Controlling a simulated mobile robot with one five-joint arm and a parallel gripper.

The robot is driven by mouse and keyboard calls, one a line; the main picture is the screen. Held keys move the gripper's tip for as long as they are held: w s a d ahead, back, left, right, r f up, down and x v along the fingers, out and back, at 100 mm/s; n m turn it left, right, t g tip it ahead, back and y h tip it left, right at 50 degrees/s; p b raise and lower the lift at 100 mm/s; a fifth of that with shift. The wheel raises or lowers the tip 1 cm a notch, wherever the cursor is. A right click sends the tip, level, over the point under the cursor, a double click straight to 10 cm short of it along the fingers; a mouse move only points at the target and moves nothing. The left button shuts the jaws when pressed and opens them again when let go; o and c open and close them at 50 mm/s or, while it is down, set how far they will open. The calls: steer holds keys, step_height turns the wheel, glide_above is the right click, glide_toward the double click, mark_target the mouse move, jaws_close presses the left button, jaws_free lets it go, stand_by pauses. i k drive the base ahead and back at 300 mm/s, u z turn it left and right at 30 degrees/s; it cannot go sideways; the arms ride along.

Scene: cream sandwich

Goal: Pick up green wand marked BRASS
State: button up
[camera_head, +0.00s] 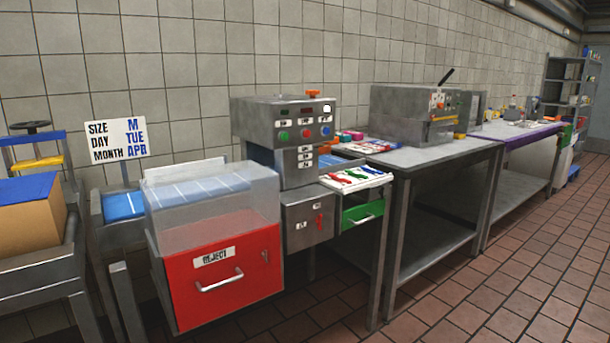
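A white board (366,184) lies on the near end of the work surface, just right of the grey control machine. Small red, blue and green pieces lie on it. The green piece (372,170) is at the board's right; it may be a wand, but I cannot read any marking, so I cannot tell whether it says BRASS. My gripper is not in view.
The grey control machine (287,132) and red REJECT bin (217,279) stand left of the board. A green drawer (362,214) sits below it. A steel table (430,155) carries another machine (412,112). The brick-tiled floor (500,290) at right is clear.

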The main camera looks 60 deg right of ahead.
mark_target(351, 173)
steer(key=u, duration=0.3)
steer(key=k, duration=1.65)
steer(key=z, duration=1.1)
steer(key=i, duration=0.55)
steer(key=z, duration=0.05)
